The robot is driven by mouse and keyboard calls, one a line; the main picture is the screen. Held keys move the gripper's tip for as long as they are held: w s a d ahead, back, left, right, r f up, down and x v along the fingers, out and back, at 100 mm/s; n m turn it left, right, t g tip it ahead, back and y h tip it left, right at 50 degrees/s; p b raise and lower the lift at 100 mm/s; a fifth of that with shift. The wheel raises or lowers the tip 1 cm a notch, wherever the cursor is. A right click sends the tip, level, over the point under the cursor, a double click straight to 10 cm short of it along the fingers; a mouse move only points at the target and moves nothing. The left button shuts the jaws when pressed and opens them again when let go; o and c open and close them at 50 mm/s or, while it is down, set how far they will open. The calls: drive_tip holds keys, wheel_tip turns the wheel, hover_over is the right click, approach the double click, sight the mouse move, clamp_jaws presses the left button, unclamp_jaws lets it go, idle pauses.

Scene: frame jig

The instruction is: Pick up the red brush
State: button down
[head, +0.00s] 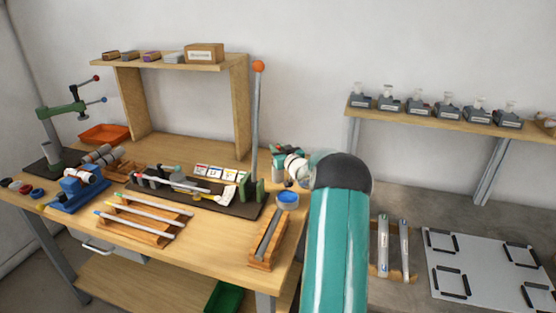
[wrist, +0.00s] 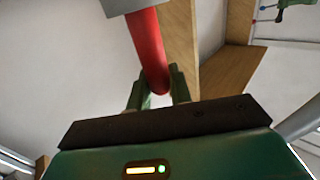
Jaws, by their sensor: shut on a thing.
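The red brush (wrist: 146,45) shows in the wrist view as a round red handle, with a grey part at its upper end cut off by the picture edge. My gripper (wrist: 157,86) is shut on the lower end of the handle, one green finger on each side. In the head view my gripper is small, above the right back part of the bench, partly hidden by my teal arm. The brush cannot be made out clearly there.
A shelf with small boxes (head: 172,62) stands behind. A grey board (head: 487,262) lies right.

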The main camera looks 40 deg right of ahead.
drive_tip(key=shift+r, duration=0.1)
wheel_tip(320, 180, up, 10)
drive_tip(key=shift+f, duration=0.1)
drive_tip(key=shift+s, duration=0.15)
idle(0.7)
